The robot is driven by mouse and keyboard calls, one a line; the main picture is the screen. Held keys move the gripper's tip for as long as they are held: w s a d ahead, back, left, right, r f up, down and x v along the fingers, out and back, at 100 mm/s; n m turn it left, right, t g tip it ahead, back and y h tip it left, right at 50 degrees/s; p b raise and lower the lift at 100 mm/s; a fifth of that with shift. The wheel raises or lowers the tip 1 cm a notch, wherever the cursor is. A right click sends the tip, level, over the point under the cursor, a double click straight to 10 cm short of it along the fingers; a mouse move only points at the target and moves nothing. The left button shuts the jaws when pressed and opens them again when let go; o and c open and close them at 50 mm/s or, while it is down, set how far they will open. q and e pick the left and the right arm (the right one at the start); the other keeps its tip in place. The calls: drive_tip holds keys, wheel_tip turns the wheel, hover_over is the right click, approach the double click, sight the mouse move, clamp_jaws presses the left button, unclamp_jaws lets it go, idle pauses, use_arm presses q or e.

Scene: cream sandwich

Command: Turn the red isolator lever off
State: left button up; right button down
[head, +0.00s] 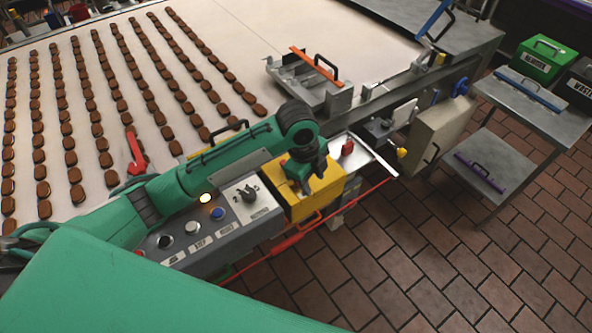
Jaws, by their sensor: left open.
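A yellow box (329,190) stands at the right end of the grey control panel. A thick red lever-like bar (292,241) shows low in front of it, beside a thin red cord; I take it for the isolator lever, but cannot be sure. My left gripper (301,184) points down over the yellow box, open and with nothing visible in it. Its fingertips are small and dark, and I cannot tell whether they touch the box. The red bar is nearer the picture's bottom than the gripper. My right gripper is not in view.
The control panel (170,250) carries buttons and a black rotary switch (248,194). A red upright piece (136,152) shows behind my left arm. A red knob (347,147) is right of the gripper. Rows of brown biscuits cover the belt (240,50). The tiled floor (430,250) is clear.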

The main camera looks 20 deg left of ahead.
use_arm(q)
drive_tip(key=w+a+r+m+y, duration=0.2)
drive_tip(key=w+a+r+m, duration=0.3)
drive_tip(key=r, duration=0.3)
drive_tip(key=shift+n+g, duration=0.4)
drive_tip(key=shift+n, duration=0.2)
drive_tip(key=f+p, duration=0.1)
drive_tip(key=f, duration=0.3)
drive_tip(key=f+p, duration=0.2)
drive_tip(key=f, duration=0.3)
drive_tip(key=f+p, duration=0.1)
drive_tip(key=f, duration=0.3)
drive_tip(key=shift+a+f, duration=0.35)
drive_tip(key=shift+f, duration=0.05)
clamp_jaws()
